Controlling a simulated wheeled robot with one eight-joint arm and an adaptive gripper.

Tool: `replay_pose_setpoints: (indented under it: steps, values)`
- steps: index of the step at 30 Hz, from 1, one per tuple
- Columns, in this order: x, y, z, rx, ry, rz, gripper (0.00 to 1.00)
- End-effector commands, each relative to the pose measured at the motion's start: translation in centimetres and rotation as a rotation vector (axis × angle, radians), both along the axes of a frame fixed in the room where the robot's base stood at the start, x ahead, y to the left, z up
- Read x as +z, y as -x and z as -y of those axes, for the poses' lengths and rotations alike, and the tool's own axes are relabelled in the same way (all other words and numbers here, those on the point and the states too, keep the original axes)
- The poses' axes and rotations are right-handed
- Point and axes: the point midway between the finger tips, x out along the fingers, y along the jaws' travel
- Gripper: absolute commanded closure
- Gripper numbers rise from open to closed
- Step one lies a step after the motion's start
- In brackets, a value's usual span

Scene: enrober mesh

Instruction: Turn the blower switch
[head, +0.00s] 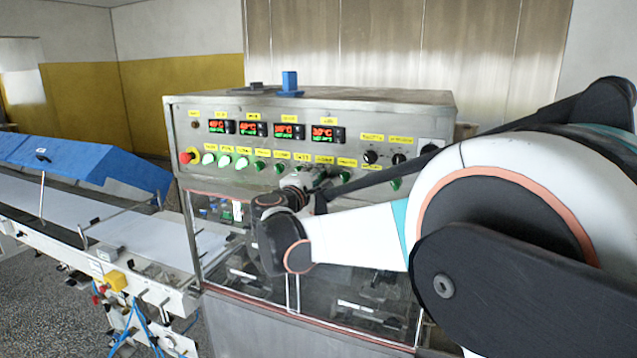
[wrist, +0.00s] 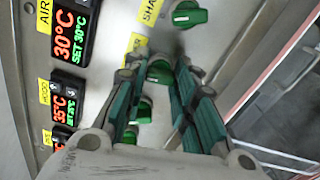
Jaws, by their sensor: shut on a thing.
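The control panel (head: 222,108) is a steel face with a row of switches under yellow labels. In the wrist view my gripper (wrist: 161,76) points at the panel, with one finger on each side of a green rotary knob (wrist: 159,71). The fingers are shut on this knob. Its yellow label (wrist: 137,42) is partly covered and I cannot read it, so I cannot confirm it is the blower switch. In the head view my gripper (head: 322,180) is at the switch row, right of the panel's middle, and hides the held knob.
Another green knob (wrist: 190,14) sits close beside the held one, and more knobs lie on the other side. A red button (head: 186,158) is at the panel's left. Red-green displays (head: 283,131) run above. A conveyor (head: 60,195) with a blue cover stands left.

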Motion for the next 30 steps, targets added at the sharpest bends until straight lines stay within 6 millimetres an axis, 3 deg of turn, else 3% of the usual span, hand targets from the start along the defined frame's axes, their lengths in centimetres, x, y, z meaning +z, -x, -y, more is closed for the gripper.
replay_pose_setpoints:
  steps: [15,30]
  values:
    - [-0.14,0.03,-0.02,0.0,0.296,-0.11,0.99]
    - [-0.1,0.03,-0.01,0.0,0.344,-0.127,0.99]
